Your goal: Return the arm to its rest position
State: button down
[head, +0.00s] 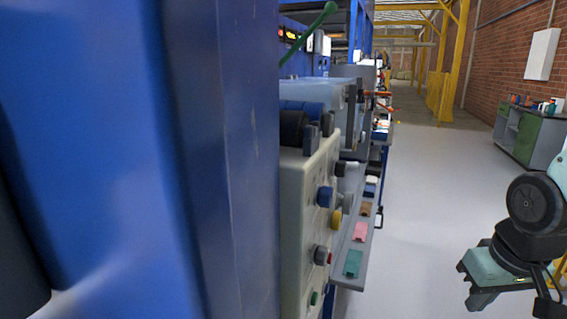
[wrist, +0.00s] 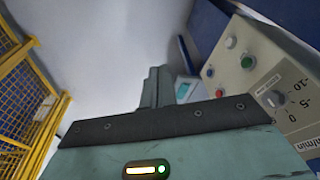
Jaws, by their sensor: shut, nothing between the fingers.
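My gripper (wrist: 154,88) shows in the wrist view with its fingers together and nothing between them. It hangs over pale floor, to the left of a beige control panel (wrist: 245,65) with knobs and buttons, and looks apart from it. In the head view, part of my arm with a dark round joint and teal parts shows at the right edge, over open floor. From that view I cannot tell the finger gap.
A large blue post (head: 225,150) fills the left of the head view. Beside it stands a beige panel (head: 312,215) with knobs, and a shelf with coloured pads. The grey floor (head: 425,200) is clear. A yellow mesh fence (wrist: 25,90) is left in the wrist view.

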jog(key=s+a+r+n+g+p, duration=0.1)
jog(key=s+a+r+n+p, duration=0.1)
jog(key=s+a, duration=0.4)
jog(key=s+a+r+n+g+p, duration=0.1)
jog(key=s+a+r+n+p, duration=0.2)
jog(key=a, duration=0.8)
jog(key=s+r+n, duration=0.2)
jog(key=s, duration=0.1)
jog(key=shift+s+a+r+g, duration=0.25)
jog(key=shift+s+g, duration=0.05)
dwell(0.4)
